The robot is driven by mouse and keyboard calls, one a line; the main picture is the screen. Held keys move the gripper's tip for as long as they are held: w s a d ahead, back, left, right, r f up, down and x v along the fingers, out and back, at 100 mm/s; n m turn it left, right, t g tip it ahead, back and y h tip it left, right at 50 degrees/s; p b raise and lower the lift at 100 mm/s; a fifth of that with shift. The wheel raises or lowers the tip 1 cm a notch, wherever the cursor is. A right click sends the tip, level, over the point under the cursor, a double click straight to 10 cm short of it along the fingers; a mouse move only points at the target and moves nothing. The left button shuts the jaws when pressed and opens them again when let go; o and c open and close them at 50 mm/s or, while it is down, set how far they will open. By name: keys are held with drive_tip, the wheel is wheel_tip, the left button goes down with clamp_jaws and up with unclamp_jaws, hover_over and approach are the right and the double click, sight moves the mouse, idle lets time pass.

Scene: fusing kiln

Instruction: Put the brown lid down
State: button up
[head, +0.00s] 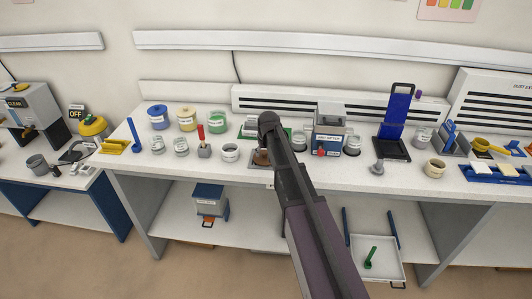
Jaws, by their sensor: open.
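The brown lid (261,157) appears as a small brown shape at the middle of the bench, low on a dark flat base. My gripper (266,141) is at the far end of my arm, just above and very close to the lid. It is open. My arm covers much of the fingers and the right side of the lid, so I cannot tell whether they touch it.
A white cup (230,153) and a red-handled tool in a grey block (203,147) stand to the left. Lidded jars (187,119) line the back left. The lower shelf holds a white tray (379,271).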

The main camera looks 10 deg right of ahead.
sight(267, 163)
drive_tip(key=p+v, duration=1.1)
drive_tip(key=v, duration=0.1)
idle(0.5)
idle(0.5)
drive_tip(key=s+m+g, duration=0.1)
drive_tip(key=s+g, duration=0.2)
drive_tip(key=s, duration=2.2)
drive_tip(key=shift+s+f, duration=0.2)
drive_tip(key=shift+f, duration=0.25)
drive_tip(key=shift+d, duration=0.15)
drive_tip(key=shift+f+b, duration=0.8)
drive_tip(key=shift+f, duration=0.05)
drive_tip(key=shift+d, duration=0.1)
